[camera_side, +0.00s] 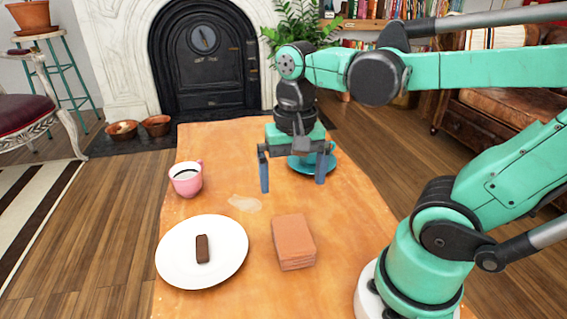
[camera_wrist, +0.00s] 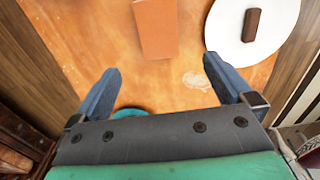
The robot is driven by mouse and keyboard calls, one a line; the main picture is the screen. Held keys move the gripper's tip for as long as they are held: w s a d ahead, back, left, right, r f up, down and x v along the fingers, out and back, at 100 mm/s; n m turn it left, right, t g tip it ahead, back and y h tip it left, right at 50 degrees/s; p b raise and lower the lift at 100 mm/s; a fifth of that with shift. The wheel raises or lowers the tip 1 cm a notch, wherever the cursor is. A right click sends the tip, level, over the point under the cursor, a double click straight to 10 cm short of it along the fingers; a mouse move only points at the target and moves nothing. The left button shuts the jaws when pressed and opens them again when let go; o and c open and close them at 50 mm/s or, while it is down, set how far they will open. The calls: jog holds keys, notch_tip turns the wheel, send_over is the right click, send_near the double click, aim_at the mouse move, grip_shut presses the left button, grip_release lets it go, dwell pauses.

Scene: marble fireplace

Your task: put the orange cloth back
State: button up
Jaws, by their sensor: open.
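The orange cloth (camera_side: 293,241) lies folded into a thick rectangular stack on the table, right of the white plate. It also shows at the top of the wrist view (camera_wrist: 156,28). My gripper (camera_side: 292,184) is open and empty, pointing down above the table. It hangs on the fireplace side of the cloth, apart from it. In the wrist view, my two blue fingers (camera_wrist: 161,65) are spread wide, with bare table between them.
A white plate (camera_side: 178,262) holds a brown bar (camera_side: 202,249). A pink mug (camera_side: 186,179) with dark contents stands at the left edge. A pale spill (camera_side: 244,203) lies mid-table. A teal saucer (camera_side: 329,167) with a teal cup is partly hidden behind my gripper.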

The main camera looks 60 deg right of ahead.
jog(key=w+n+t, duration=0.1)
jog(key=n+t, duration=0.1)
jog(key=n, duration=0.1)
jog(key=w+a+n+t, duration=0.1)
jog(key=w+n+t, duration=0.1)
jog(key=n, duration=0.1)
jog(key=w+a+n+t, duration=0.1)
jog(key=w+n+t, duration=0.1)
jog(key=t, duration=0.1)
jog(key=shift+f+n, duration=0.15)
jog(key=shift+n, duration=0.25)
dwell(0.4)
